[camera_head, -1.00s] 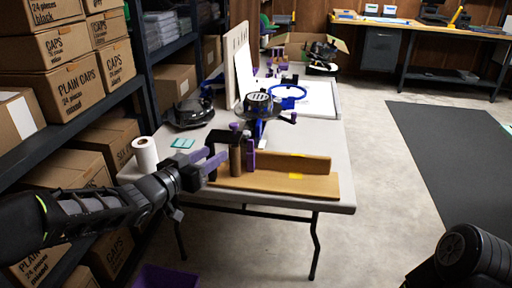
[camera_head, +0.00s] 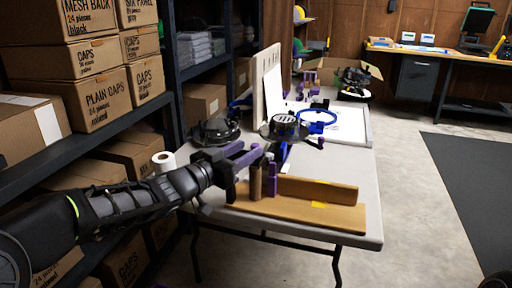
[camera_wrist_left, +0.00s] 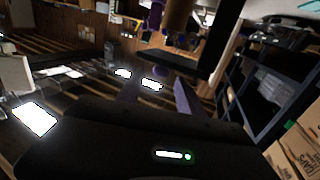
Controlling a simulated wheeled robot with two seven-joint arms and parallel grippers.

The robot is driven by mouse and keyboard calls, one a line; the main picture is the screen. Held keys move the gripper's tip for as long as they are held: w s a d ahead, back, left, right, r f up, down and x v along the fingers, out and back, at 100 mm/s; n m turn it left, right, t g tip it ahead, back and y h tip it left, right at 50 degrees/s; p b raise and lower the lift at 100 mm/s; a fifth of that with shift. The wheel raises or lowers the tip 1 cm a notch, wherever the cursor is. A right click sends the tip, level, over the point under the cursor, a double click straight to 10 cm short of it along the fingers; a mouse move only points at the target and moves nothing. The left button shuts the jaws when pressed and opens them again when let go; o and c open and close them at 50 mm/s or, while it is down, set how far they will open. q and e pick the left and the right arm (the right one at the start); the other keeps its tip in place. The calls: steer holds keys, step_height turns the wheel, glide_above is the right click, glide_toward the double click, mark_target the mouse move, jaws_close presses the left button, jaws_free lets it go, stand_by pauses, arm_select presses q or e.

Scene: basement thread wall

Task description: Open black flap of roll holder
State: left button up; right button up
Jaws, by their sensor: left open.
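A roll holder with a tan wooden base (camera_head: 300,210) and an upright tan board stands at the table's near end. A brown roll (camera_head: 256,183) stands upright at its left end, beside a purple part (camera_head: 272,182). The black flap cannot be told apart clearly from the dark parts around the roll. My left gripper (camera_head: 247,170), with purple fingers, is open and empty just left of the roll. In the left wrist view, its fingers (camera_wrist_left: 155,88) are apart, and a brown cylinder (camera_wrist_left: 178,15) shows at the top. My right gripper is out of view.
The grey table (camera_head: 355,180) carries a round black device (camera_head: 284,127) on a blue frame and a black machine (camera_head: 216,131) behind my gripper. A white paper roll (camera_head: 164,161) stands left, above my arm. Shelves with cartons (camera_head: 104,97) line the left; floor is open right.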

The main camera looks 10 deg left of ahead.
mark_target(253, 147)
arm_select(q)
steer(key=x, duration=0.4)
steer(key=shift+w+d+b, duration=0.15)
steer(key=shift+w+b, duration=0.05)
steer(key=shift+b, duration=0.1)
steer(key=shift+c, duration=0.4)
jaws_close()
stand_by(0.8)
